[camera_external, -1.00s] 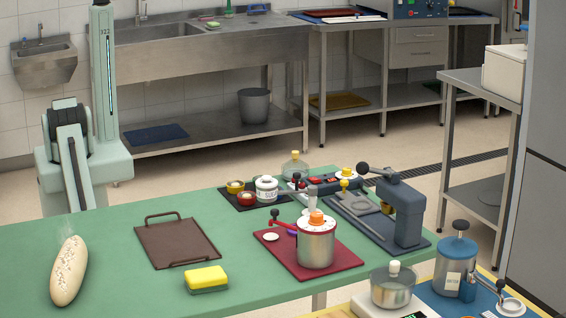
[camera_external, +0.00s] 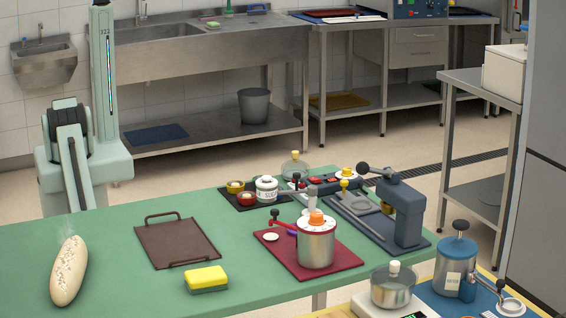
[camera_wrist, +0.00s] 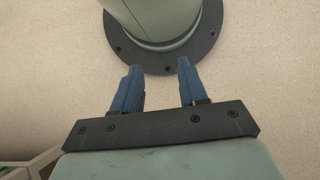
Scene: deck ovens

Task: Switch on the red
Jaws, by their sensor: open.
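Small red switches (camera_external: 316,182) show on a dark strip on the far part of the green table, behind the steel pot. They are small here, and I cannot tell whether any is on. The external view does not show the fingers.
On the green table (camera_external: 120,235) are a loaf (camera_external: 69,271), a brown handled tray (camera_external: 176,243), a yellow sponge (camera_external: 206,277), a dark tray of jars (camera_external: 266,188) and a blue press (camera_external: 402,212). A scale with a pot (camera_external: 392,285) stands front right. The table's left middle is clear.

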